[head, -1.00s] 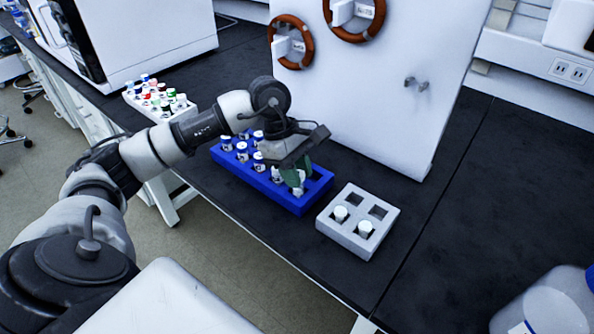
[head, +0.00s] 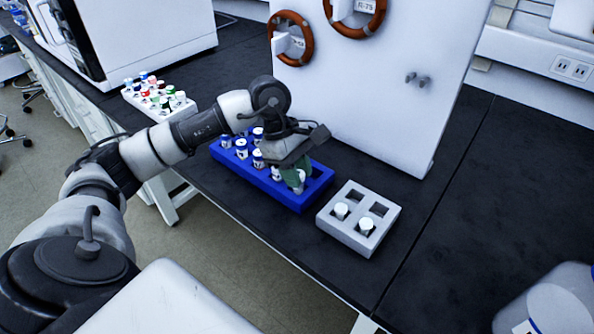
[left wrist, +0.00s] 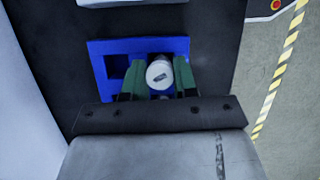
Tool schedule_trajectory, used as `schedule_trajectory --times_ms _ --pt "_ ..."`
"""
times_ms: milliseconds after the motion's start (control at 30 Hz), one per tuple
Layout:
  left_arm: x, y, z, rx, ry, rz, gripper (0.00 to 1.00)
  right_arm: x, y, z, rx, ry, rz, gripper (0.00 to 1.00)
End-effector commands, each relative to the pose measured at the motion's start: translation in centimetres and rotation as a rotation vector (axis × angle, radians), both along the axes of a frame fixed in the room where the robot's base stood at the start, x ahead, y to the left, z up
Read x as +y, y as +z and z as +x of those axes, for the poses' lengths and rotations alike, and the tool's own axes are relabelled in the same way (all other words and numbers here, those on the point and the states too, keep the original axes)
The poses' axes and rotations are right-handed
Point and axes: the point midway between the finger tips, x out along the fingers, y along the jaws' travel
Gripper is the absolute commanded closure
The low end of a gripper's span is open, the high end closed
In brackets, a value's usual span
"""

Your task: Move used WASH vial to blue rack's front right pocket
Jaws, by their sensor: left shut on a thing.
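My left gripper (head: 297,183) is shut on a white-capped vial (left wrist: 160,75), low over the right end of the blue rack (head: 255,180). In the left wrist view the green fingers (left wrist: 159,82) stand on either side of the cap. The vial lines up with the front right pocket. Its lower part is hidden, so how deep it sits is unclear. The back right pocket (left wrist: 116,66) beside it is empty. Several other vials stand in the rack's left part. Any label on the held vial cannot be read. My right gripper is not in view.
A white rack (head: 338,229) with two vials and two empty pockets stands close to the right. Another rack (head: 133,101) with colored caps is at the back left. A white upright panel (head: 390,110) stands behind.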

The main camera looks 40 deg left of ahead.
Motion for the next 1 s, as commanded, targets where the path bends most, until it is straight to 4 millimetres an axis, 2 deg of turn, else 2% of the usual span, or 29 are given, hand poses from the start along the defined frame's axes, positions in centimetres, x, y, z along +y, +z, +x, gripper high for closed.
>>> schedule_trajectory --times_ms 233,267,433,633,767,800,1000 --pt "0.01 0.01 0.0 0.0 0.0 0.0 0.94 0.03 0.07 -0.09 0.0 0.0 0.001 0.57" --pt "0.0 0.01 0.0 0.0 0.0 0.0 0.69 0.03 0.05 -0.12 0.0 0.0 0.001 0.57" --pt "0.01 0.01 0.0 0.0 0.0 0.0 0.43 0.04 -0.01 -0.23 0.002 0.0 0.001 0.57" --pt "0.01 0.0 0.0 0.0 0.0 0.0 0.42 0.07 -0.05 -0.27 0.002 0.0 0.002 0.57" --pt "0.01 0.0 0.0 0.0 0.0 0.0 0.22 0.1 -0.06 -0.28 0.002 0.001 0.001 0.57" --pt "0.01 0.0 0.0 0.0 0.0 0.0 0.21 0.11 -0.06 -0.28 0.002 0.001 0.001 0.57" --pt "0.0 0.0 0.0 0.0 0.0 0.0 0.21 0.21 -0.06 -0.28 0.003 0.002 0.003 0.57"
